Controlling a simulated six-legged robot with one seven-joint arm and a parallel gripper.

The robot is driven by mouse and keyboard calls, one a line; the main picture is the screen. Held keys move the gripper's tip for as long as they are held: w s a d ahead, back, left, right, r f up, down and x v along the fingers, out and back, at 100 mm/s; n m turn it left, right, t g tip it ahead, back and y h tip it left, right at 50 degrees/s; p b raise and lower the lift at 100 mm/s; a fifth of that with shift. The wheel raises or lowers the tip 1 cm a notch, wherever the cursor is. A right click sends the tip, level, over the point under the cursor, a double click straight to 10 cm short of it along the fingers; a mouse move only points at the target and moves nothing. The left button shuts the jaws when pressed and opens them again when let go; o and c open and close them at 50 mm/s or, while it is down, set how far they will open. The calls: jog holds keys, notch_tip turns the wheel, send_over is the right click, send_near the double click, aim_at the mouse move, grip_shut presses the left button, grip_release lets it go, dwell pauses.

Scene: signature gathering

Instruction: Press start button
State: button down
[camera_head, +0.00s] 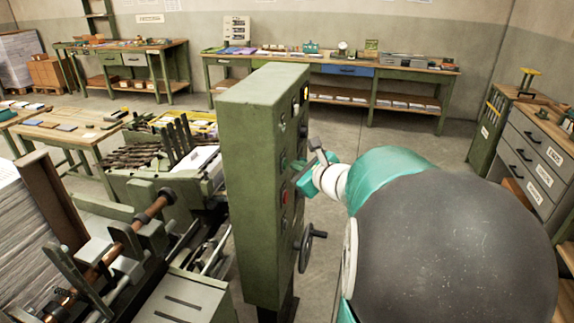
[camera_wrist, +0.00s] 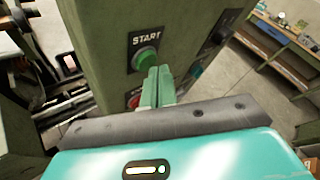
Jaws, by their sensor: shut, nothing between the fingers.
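The green start button (camera_wrist: 146,60) sits on a dark plate under the word START on the green control cabinet (camera_wrist: 105,40). A red button (camera_wrist: 133,101) is below it, partly behind my gripper. My gripper (camera_wrist: 159,72) is shut and empty, its fingertips just below and right of the green button in the wrist view. I cannot tell whether they touch it. In the head view the cabinet (camera_head: 250,180) stands upright in the middle and my gripper (camera_head: 298,170) is close to its panel face. The start button is not clear there.
A handwheel (camera_head: 308,247) sticks out low on the cabinet. A machine with a copper-coloured rod (camera_head: 125,245) fills the left side. Workbenches (camera_head: 345,65) line the back wall, and a grey drawer unit (camera_head: 535,160) stands at right. Open floor lies between.

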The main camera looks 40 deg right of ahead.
jog(key=shift+w+a, duration=0.35)
jog(key=shift+w, duration=0.05)
dwell(1.0)
jog(key=shift+s+d, duration=0.55)
jog(key=shift+s, duration=0.2)
jog(key=shift+d, duration=0.1)
jog(key=s+d, duration=0.1)
jog(key=s, duration=0.1)
jog(key=s+d, duration=0.2)
dwell(0.3)
jog(key=shift+a, duration=0.1)
dwell(0.6)
